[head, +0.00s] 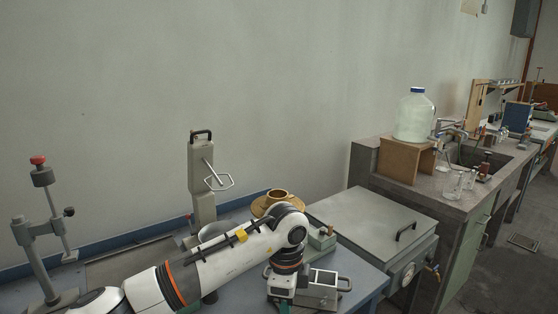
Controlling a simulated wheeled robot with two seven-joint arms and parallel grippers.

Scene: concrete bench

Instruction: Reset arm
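My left arm (220,255), white with orange rings, reaches in from the lower left over the blue-grey bench (358,268). Its wrist bends downward near the bench's right part. My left gripper (282,292) points down at the bottom edge of the picture, beside a grey metal device with a handle (322,292). Its fingertips are not clearly visible, so I cannot tell whether it is open or holds anything. My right arm and gripper are not in view.
A brown cup (277,197) on a saucer stands behind the arm. A tall grey lever device (202,178) stands behind it, and a red-knobbed stand (40,225) at left. A grey lidded box (374,224) adjoins the bench at right. A small green-based block (322,238) sits near the wrist.

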